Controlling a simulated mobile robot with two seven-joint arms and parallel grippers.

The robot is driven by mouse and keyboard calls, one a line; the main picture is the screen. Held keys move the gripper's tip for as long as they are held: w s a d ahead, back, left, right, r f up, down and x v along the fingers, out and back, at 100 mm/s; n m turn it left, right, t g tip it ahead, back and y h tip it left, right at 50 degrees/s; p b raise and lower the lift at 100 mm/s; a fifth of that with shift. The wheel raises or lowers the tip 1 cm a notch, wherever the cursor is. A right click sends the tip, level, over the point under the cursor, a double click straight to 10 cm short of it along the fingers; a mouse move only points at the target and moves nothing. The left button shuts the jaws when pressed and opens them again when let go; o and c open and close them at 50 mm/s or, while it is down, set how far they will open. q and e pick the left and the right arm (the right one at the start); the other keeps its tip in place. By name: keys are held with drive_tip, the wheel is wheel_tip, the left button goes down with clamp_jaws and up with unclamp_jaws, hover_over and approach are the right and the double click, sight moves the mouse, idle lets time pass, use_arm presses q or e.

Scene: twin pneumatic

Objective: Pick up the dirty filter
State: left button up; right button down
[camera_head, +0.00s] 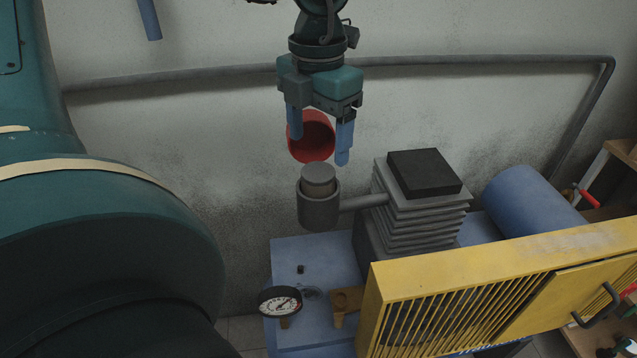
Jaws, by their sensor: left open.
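The dirty filter seems to be the grey-brown round piece (318,180) that sticks up out of a dark grey cup-shaped housing (318,210). Its lower part is hidden inside the housing. My left gripper (320,147) is above it, pointing down with its two blue fingers spread. The fingertips are a little higher in the picture than the filter's top, and nothing is held between them. A red cup-like part (312,152) shows behind and between the fingers; I cannot tell whether it touches them. My right gripper is not in view.
A pipe joins the housing to a finned grey block (425,215) with a black top (424,172). A blue tank (535,200), a yellow slatted guard (470,300) and a pressure gauge (280,302) are nearby. A grey wall pipe (480,60) runs behind. A blue rod (150,18) hangs upper left.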

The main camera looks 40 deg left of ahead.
sight(317, 172)
use_arm(q)
drive_tip(key=f, duration=0.5)
drive_tip(key=shift+w+a+f+p, duration=0.1)
drive_tip(key=shift+a+f+p, duration=0.05)
drive_tip(key=shift+a+p, duration=0.15)
drive_tip(key=c, duration=1.4)
